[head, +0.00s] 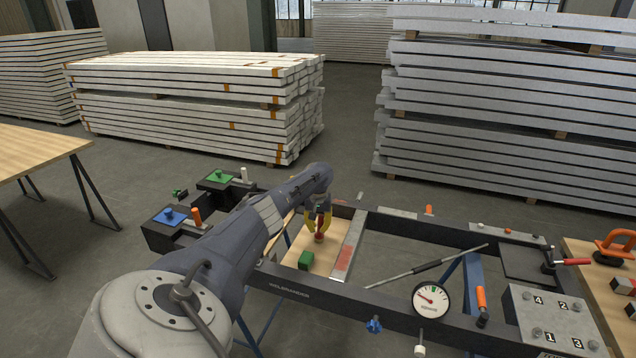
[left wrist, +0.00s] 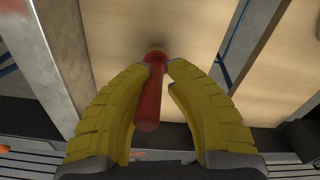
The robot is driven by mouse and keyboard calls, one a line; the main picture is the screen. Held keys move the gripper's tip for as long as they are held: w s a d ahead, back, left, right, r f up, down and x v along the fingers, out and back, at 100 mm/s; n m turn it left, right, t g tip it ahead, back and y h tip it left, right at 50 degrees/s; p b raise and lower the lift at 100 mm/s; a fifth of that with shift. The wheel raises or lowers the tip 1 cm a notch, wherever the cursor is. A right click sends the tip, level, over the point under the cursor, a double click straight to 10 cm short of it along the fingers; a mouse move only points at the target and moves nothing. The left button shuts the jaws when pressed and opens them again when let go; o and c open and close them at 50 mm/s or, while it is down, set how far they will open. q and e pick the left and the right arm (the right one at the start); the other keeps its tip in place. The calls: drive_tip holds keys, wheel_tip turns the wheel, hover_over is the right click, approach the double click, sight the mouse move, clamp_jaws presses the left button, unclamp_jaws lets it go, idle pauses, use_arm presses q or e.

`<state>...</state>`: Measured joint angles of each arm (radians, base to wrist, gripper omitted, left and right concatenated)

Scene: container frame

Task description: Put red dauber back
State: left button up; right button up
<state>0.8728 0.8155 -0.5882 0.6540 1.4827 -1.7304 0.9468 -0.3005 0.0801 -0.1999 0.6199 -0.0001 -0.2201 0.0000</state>
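The red dauber (head: 319,237) is upright over the light wooden board (head: 330,262) inside the black frame. Whether its lower end touches the board is hard to tell. My left gripper (head: 320,222) is above it with its yellow fingers pointing down. In the left wrist view the fingertips (left wrist: 160,66) close on both sides of the red handle (left wrist: 148,112), and the handle's top end sticks up between the fingers. My right gripper is in no view.
A metal strip with a red smear (head: 345,257) borders the board on the right. Green (head: 219,177) and blue (head: 169,215) lidded holders sit at the frame's left end. A dial gauge (head: 430,299) is at the front.

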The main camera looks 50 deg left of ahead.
use_arm(q)
drive_tip(key=shift+o, duration=1.1)
drive_tip(key=shift+f, duration=0.1)
drive_tip(key=shift+r, duration=0.2)
wheel_tip(320, 180, up, 12)
drive_tip(key=shift+d, duration=0.1)
